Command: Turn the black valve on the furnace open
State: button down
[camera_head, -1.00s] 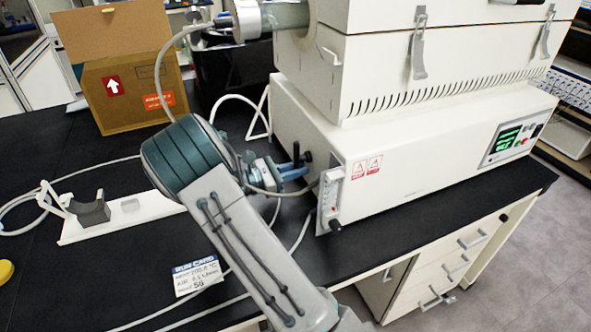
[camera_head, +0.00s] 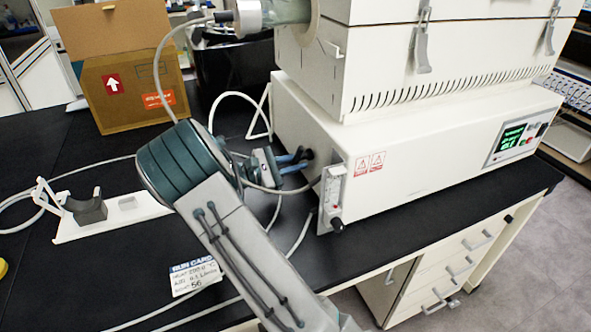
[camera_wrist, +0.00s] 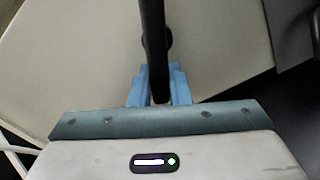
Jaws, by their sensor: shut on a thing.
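The black valve (camera_head: 309,155) is on the left side of the white furnace base (camera_head: 420,170). In the head view only a small dark part of it shows past my fingers. In the wrist view the black valve handle (camera_wrist: 154,40) is a long dark bar running down from the top edge to between my blue fingers. My gripper (camera_head: 298,160) is at the furnace's side, its blue fingers closed on the handle. It also shows in the wrist view (camera_wrist: 158,88). The handle's exact angle is hard to tell in the head view.
A flow meter (camera_head: 331,190) with a black knob (camera_head: 337,225) sits on the base's front left corner. White tubes loop near my wrist. A cardboard box (camera_head: 130,90), a white stand (camera_head: 120,215) and a small card (camera_head: 195,277) are on the black bench.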

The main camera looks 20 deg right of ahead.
jog(key=m+b, duration=0.1)
jog(key=m, duration=0.1)
jog(key=w+m+b, duration=0.1)
jog(key=m, duration=0.1)
jog(key=r+m+b, duration=0.1)
jog(key=m+b, duration=0.1)
jog(key=shift+w+m, duration=0.15)
jog(key=shift+m, duration=0.15)
jog(key=m+b, duration=0.2)
jog(key=m, duration=0.1)
jog(key=shift+w+r, duration=0.15)
jog(key=shift+r, duration=0.25)
jog(key=shift+r+m+b, duration=0.25)
jog(key=shift+m+b, duration=0.3)
jog(key=shift+m, duration=0.1)
jog(key=shift+r+m+b, duration=0.2)
jog(key=shift+m+b, duration=0.3)
jog(key=shift+m, duration=0.15)
jog(key=shift+r, duration=0.1)
jog(key=c, duration=1.4)
grip_release()
jog(key=shift+o, duration=0.2)
jog(key=shift+a, duration=0.1)
